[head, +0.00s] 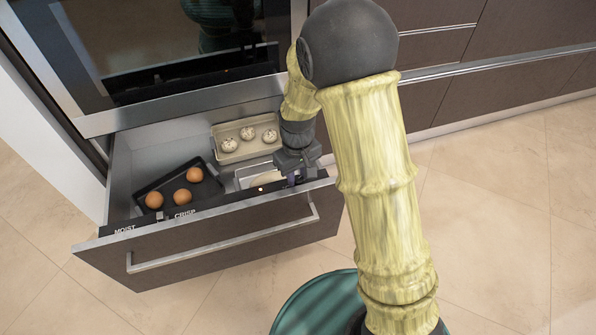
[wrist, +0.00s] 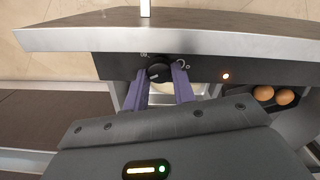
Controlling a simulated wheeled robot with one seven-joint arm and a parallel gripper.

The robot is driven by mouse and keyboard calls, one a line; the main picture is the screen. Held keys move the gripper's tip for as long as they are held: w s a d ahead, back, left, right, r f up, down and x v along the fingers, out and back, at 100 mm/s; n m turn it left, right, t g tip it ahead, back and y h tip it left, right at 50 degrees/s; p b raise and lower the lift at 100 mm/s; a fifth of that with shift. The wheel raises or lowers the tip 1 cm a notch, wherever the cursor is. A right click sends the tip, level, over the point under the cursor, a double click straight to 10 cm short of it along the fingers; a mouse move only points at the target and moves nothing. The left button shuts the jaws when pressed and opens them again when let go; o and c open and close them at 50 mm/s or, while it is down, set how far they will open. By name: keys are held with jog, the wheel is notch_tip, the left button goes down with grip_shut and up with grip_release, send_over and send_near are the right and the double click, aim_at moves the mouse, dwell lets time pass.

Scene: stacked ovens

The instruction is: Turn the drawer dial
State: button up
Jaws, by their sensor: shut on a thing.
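The drawer dial (wrist: 158,73) is a round black knob with a pale pointer line, on the dark strip inside the top of the drawer front, in the wrist view. My gripper (wrist: 161,77) has its purple fingers on either side of the knob and is shut on it. In the head view my gripper (head: 302,176) reaches down to the right end of the strip, and hides the dial. The drawer (head: 215,233) stands pulled open below the oven.
Inside the drawer are a dark tray (head: 152,186) with brown round items, a beige tray (head: 227,131) with speckled white ones, and a paler tray partly hidden by my gripper. A small lit lamp (wrist: 225,76) sits right of the dial. The drawer handle (head: 225,241) juts outward. Tiled floor is clear.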

jog(key=m+p, duration=0.1)
jog(key=p, duration=0.1)
jog(key=m+p, duration=0.1)
jog(key=shift+r+m+p, duration=0.3)
jog(key=shift+p, duration=0.1)
jog(key=m+p, duration=0.2)
jog(key=p, duration=0.1)
jog(key=shift+d+m, duration=0.1)
jog(key=shift+m, duration=0.2)
jog(key=m+p, duration=0.3)
jog(key=p, duration=0.1)
jog(key=shift+f+m+p, duration=0.25)
jog(key=shift+m+p, duration=0.9)
jog(key=shift+m, duration=0.25)
jog(key=o, duration=1)
